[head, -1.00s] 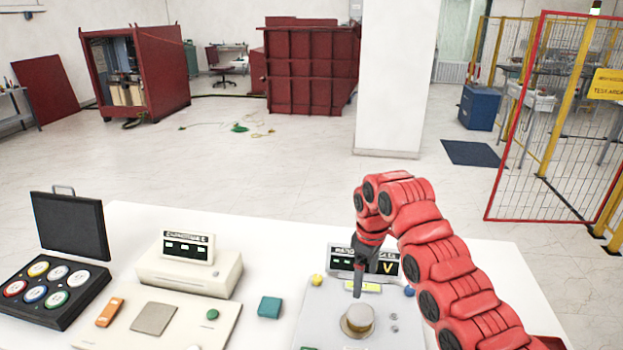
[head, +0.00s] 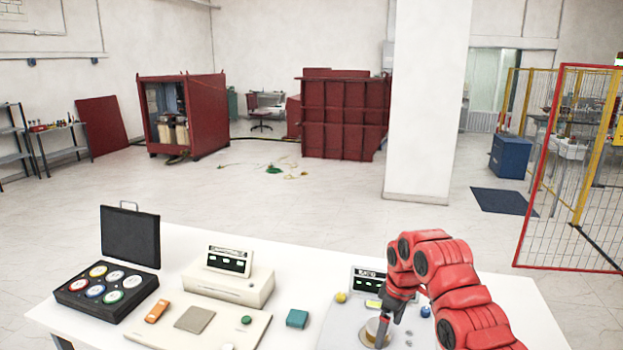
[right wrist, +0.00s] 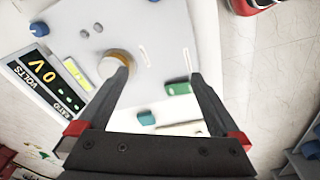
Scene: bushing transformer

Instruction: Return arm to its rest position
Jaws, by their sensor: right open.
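My right arm (head: 455,285) is red and reaches over the table from the right in the head view. Its dark right gripper (head: 385,332) points down over the grey panel of a voltage meter and partly covers the round metal knob (head: 371,332). In the right wrist view the gripper (right wrist: 160,76) is open, with nothing between its fingers. The left finger overlaps the edge of the knob (right wrist: 112,66) in that picture; I cannot tell whether they touch. The meter display (right wrist: 42,88) reads 0 V. My left gripper is not in view.
The white table (head: 185,243) also holds an open black case (head: 108,290) of coloured discs, a beige instrument (head: 228,280), an orange object (head: 158,311) and a teal block (head: 297,318). A white pillar (head: 425,110) and a red-framed fence (head: 570,190) stand beyond. Open floor lies between.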

